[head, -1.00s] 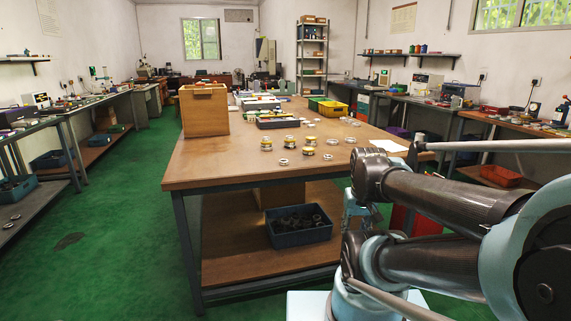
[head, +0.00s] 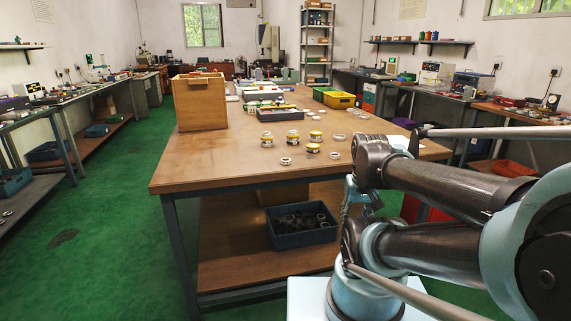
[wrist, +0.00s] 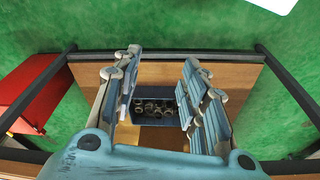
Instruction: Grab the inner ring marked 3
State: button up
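Several bearing rings stand on the near half of the wooden table top (head: 215,165) in the head view. Some look like short stacks with yellow bands, such as one at the left (head: 267,140) and one in the middle (head: 313,148). Flat pale rings lie near them, one at the front (head: 285,161) and one to the right (head: 335,155). No marking is readable, so I cannot tell which is the inner ring marked 3. My gripper (wrist: 162,62) is open and empty in the wrist view, pointing toward the lower shelf, away from the rings on top.
A blue bin (head: 302,238) of dark rings sits on the table's lower shelf; it also shows between my fingers in the wrist view (wrist: 180,95). A wooden box (head: 200,103), dark tray (head: 280,114) and yellow bin (head: 339,100) stand further back.

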jog(key=shift+o, duration=0.7)
jog(key=w+a+r+n, duration=0.2)
jog(key=w+r+n, duration=0.2)
jog(key=r, duration=0.4)
jog(key=shift+w+r, duration=0.25)
jog(key=shift+w, duration=0.45)
jog(key=w+a+r+n+g, duration=0.1)
jog(key=w+a+r+n, duration=0.65)
jog(key=w+a, duration=0.4)
jog(key=w+a+r+n+g, duration=0.1)
jog(key=w+a+r+n, duration=0.65)
jog(key=w, duration=0.65)
jog(key=f, duration=1.1)
jog(key=shift+s+a+f, duration=0.1)
jog(key=shift+s+a, duration=0.05)
jog(key=shift+a, duration=0.2)
jog(key=shift+d+f, duration=0.2)
jog(key=shift+f, duration=2.4)
jog(key=c, duration=1.1)
